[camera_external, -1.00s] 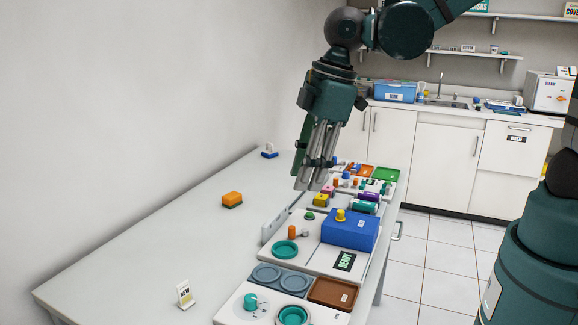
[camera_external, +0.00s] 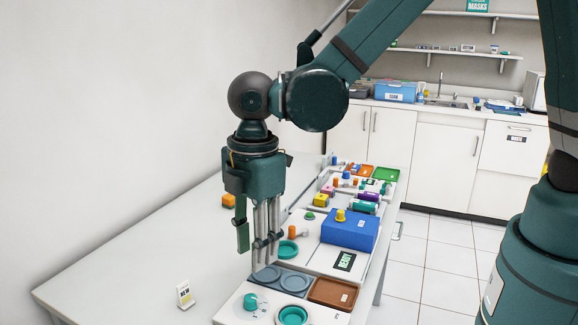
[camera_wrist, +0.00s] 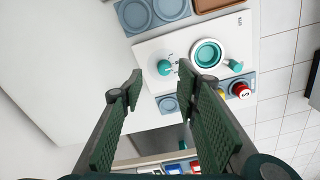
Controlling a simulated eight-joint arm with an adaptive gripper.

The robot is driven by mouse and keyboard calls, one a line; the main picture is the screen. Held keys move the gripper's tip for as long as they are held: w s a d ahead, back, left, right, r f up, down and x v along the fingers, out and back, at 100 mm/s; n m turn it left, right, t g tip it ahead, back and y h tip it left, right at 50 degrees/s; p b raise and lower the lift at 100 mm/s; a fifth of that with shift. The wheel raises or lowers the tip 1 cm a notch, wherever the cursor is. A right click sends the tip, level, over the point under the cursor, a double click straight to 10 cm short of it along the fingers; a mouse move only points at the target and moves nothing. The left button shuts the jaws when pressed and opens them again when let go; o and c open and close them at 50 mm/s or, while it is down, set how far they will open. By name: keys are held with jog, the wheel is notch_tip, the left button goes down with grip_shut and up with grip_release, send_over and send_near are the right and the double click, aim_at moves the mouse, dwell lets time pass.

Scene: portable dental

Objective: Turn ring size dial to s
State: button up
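The teal dial knob (camera_external: 250,302) sits on a white panel (camera_external: 228,312) at the near end of the table, with small marks around it. The knob also shows in the wrist view (camera_wrist: 165,67), between and just beyond my fingertips. The marks are too small to read, so I cannot tell its setting. My gripper (camera_external: 258,254) points down above the table, behind and higher than the knob. In the wrist view, my gripper's two fingers (camera_wrist: 160,76) are spread apart with nothing between them. It is not touching the knob.
A teal ring (camera_external: 293,315) stands right of the knob. Grey round wells (camera_external: 280,279) and a brown tray (camera_external: 332,293) lie behind the panel. A blue box (camera_external: 349,232) stands farther back. A small NEW sign (camera_external: 185,295) stands left; the table's left side is mostly clear.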

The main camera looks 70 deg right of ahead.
aim_at(251, 297)
jog(key=shift+a+f+n, duration=0.4)
jog(key=shift+a+f, duration=0.8)
jog(key=shift+f, duration=0.1)
jog(key=shift+f, duration=0.15)
jog(key=shift+f+b, duration=0.3)
jog(key=shift+f, duration=3.45)
jog(key=shift+c, duration=0.3)
jog(key=c, duration=0.8)
